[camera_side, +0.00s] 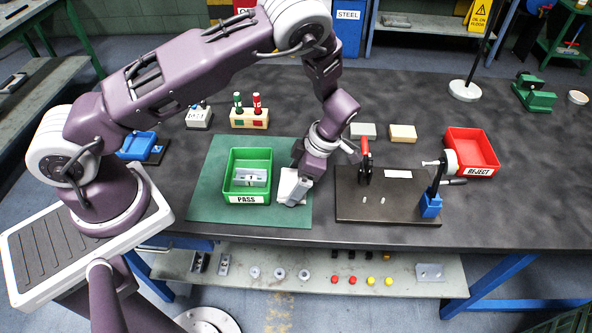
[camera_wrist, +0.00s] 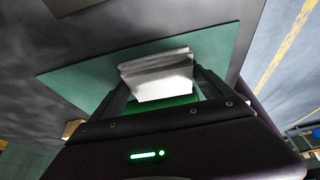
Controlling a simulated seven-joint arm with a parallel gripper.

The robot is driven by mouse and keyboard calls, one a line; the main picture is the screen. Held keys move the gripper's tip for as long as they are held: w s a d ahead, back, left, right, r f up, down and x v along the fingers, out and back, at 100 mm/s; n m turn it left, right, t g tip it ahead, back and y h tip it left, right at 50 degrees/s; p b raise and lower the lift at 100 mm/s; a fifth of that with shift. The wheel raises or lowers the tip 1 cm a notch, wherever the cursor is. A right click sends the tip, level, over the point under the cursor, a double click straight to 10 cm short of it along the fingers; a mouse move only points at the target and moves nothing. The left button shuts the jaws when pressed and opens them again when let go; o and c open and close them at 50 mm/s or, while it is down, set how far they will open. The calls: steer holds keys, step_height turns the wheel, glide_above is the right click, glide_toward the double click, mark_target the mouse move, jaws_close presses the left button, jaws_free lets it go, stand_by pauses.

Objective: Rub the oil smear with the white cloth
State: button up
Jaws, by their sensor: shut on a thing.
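The white cloth (camera_side: 293,187) is at the right part of the green mat (camera_side: 212,209), beside the green PASS tray. My gripper (camera_side: 298,190) points down there and is shut on the cloth. In the wrist view the folded cloth (camera_wrist: 158,78) sits between the two fingers of my gripper (camera_wrist: 160,88), with the green mat (camera_wrist: 90,75) behind it. I cannot tell whether the cloth touches the mat. No oil smear can be made out in either view; my gripper and the cloth hide part of the mat.
The green PASS tray (camera_side: 248,199) holds a grey metal part (camera_side: 250,177) just left of my gripper. A dark fixture board (camera_side: 350,212) with a red-handled clamp (camera_side: 365,150) stands close on the right. The red REJECT tray (camera_side: 472,150) is farther right. The bench front is clear.

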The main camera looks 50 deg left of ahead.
steer(key=shift+s+d, duration=1.9)
steer(key=shift+w+a, duration=3.9)
step_height(320, 180, up, 8)
